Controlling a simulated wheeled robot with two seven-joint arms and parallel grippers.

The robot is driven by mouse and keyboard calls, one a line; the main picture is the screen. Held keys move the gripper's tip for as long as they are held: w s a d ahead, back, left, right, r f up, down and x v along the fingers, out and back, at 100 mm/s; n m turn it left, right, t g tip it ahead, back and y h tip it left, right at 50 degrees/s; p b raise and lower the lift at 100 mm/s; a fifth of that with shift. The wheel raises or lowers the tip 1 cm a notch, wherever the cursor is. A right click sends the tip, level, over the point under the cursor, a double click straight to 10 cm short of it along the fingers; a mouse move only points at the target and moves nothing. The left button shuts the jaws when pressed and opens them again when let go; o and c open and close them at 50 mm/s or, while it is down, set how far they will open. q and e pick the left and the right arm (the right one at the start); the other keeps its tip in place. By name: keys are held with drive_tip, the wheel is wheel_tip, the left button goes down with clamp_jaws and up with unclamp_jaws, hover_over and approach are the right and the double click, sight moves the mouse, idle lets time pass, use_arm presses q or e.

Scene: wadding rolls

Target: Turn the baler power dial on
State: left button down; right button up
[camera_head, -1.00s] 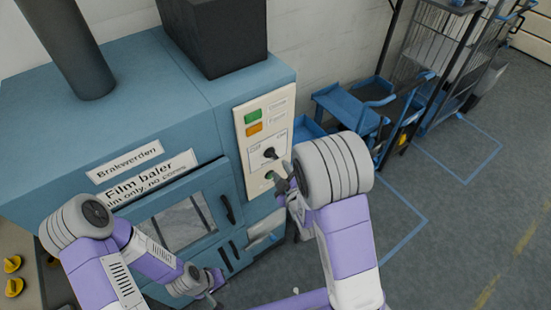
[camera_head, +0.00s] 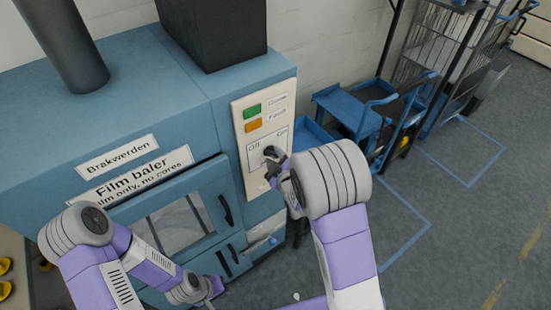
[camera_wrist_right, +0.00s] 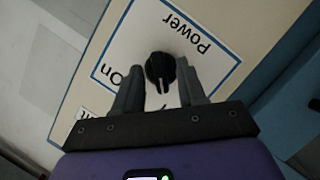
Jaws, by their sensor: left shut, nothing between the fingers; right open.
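The black power dial (camera_head: 269,151) sits on the cream control panel (camera_head: 251,183) at the right of the blue film baler's front. It also shows in the right wrist view (camera_wrist_right: 158,68), with a pale pointer line directed towards the bottom of that picture. The "On" label is on the left there; "Off" is hidden by the gripper. In the head view, "Off" is left and "On" right. My right gripper (camera_wrist_right: 160,82) is open, its fingers on either side of the dial; contact cannot be told. My left gripper (camera_head: 216,287) is shut and empty, low before the baler.
A green light (camera_head: 252,111) and an orange light (camera_head: 253,126) are above the dial. The baler door (camera_head: 180,225) with its dark handle is to the left. Blue carts (camera_head: 345,105) stand to the right, and open floor (camera_head: 460,220) lies right of my right arm.

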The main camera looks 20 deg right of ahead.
drive_tip(key=shift+c, duration=0.4)
clamp_jaws()
